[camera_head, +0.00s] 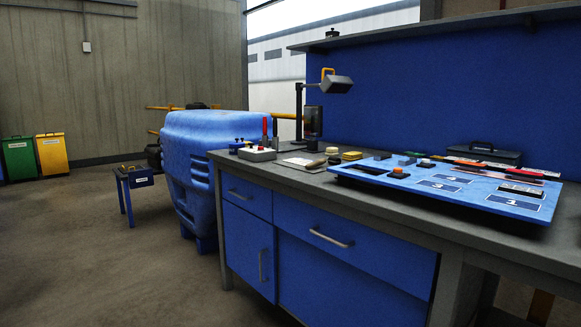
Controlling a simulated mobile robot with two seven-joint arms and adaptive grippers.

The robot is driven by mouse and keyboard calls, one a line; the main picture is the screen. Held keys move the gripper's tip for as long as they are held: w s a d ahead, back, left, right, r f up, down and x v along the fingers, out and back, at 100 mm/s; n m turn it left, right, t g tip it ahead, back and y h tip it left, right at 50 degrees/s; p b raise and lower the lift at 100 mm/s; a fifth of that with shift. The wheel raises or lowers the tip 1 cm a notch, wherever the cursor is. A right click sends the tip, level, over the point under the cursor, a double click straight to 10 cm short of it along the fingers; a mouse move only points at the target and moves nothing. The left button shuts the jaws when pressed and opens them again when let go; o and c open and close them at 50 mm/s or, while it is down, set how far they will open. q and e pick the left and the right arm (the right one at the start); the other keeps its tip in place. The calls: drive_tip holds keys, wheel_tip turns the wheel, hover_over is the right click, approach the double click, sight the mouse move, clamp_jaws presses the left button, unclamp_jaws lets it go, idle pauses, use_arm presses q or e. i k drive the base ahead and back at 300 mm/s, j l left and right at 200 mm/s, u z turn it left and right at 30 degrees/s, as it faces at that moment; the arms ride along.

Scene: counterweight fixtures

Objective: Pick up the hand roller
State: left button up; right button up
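I cannot make out the hand roller for certain. Small tools lie on the grey workbench (300,181), too small to identify surely. A small dark item and a beige item (332,151) lie near the bench's middle, left of a yellow block stack (352,156). A grey tool holder (257,154) at the bench's left end has upright tools with red and black handles. Neither of my grippers is in view.
A tilted blue board (440,183) with numbered areas and small parts covers the bench's right part. A black case (485,153) stands behind it. A lamp (337,84) rises mid-bench. A blue plastic tank (190,165) and small blue table (138,179) stand left. Floor at front left is clear.

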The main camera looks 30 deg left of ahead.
sight(335, 161)
drive_tip(key=u, duration=0.9)
